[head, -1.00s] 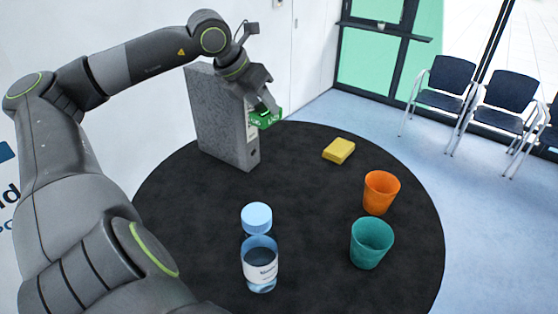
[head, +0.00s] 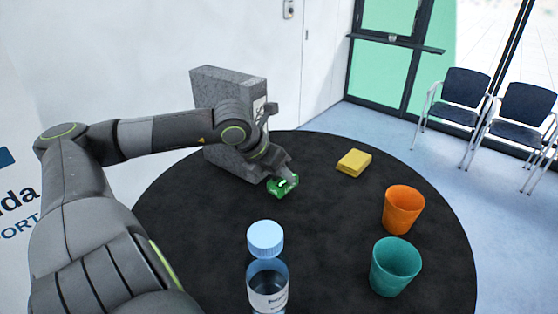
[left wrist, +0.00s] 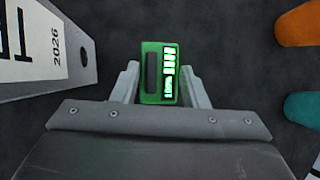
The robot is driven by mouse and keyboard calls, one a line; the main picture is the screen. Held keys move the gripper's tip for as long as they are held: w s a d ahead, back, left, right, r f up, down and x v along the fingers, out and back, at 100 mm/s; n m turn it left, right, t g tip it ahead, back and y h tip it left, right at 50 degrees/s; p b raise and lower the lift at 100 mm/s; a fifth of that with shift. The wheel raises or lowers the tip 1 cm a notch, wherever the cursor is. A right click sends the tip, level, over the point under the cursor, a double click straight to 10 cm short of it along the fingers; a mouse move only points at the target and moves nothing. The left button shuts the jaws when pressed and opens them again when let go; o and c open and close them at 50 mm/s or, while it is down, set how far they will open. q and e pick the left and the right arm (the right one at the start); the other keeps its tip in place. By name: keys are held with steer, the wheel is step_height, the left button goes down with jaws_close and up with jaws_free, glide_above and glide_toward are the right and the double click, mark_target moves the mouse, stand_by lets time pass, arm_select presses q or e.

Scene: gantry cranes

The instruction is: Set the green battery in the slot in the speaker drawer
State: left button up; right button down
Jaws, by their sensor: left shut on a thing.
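The green battery (head: 284,186) is held low over the black round table, just right of the speaker's lower end. In the left wrist view the battery (left wrist: 151,88), with bright bars on its face, sits between the two fingers. My left gripper (head: 277,178) is shut on it. A tall grey speckled box (head: 226,88), which looks like the speaker, stands upright on the table, partly hidden behind my left arm. Its labelled side also shows in the left wrist view (left wrist: 82,70). I cannot make out the drawer or its slot. My right gripper is not in view.
On the table (head: 340,215) are a yellow block (head: 354,163), an orange cup (head: 402,210), a teal cup (head: 395,267) and a blue-capped bottle (head: 267,277). Bare table lies around the battery. Chairs stand beyond on the floor.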

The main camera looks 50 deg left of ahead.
mark_target(278, 178)
arm_select(q)
steer(key=shift+s+d+f+b, duration=0.1)
steer(key=shift+f+b, duration=0.1)
steer(key=shift+f, duration=0.3)
steer(key=shift+s+d+f+b, duration=0.1)
steer(key=shift+f+b, duration=0.05)
steer(key=shift+f, duration=0.3)
steer(key=shift+a+f, duration=0.2)
steer(key=shift+f, duration=0.15)
steer(key=shift+w+a+f, duration=0.15)
steer(key=shift+w+a, duration=0.2)
steer(key=shift+w, duration=0.1)
steer(key=o, duration=0.8)
steer(key=shift+s+d, duration=0.1)
steer(key=o, duration=0.3)
steer(key=shift+s+d+r, duration=0.15)
steer(key=shift+d+r, duration=0.05)
